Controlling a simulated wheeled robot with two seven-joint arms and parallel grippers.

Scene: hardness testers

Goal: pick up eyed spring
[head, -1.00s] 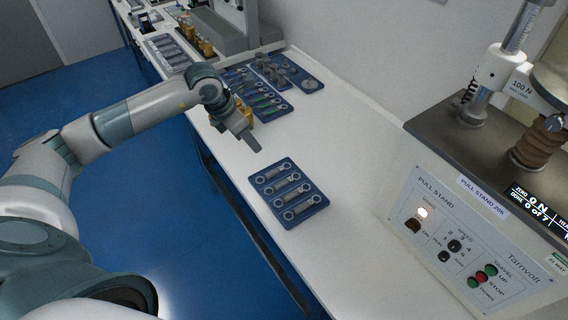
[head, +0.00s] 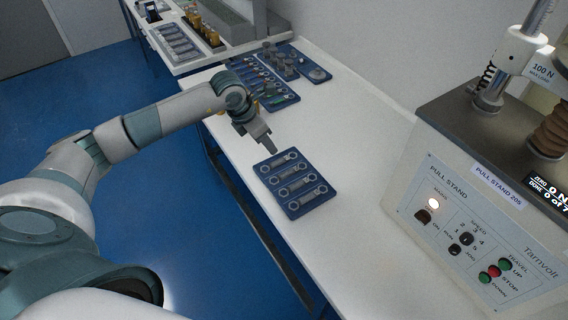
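Several eyed springs, grey with a ring at each end, lie in rows in a blue tray (head: 303,211) on the white bench. The farthest eyed spring (head: 279,163) lies across the tray's far end. My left gripper (head: 270,148) points down just above and beyond that far end, close to the farthest spring. I cannot tell whether it touches anything, and its fingers are too small and edge-on to show a gap. My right gripper is not in view.
The pull stand (head: 470,215) stands on the bench at the right. Another blue tray (head: 262,85) with parts lies farther back, beside a tray of grey pieces (head: 318,74). The bench (head: 370,130) between the near tray and the wall is clear.

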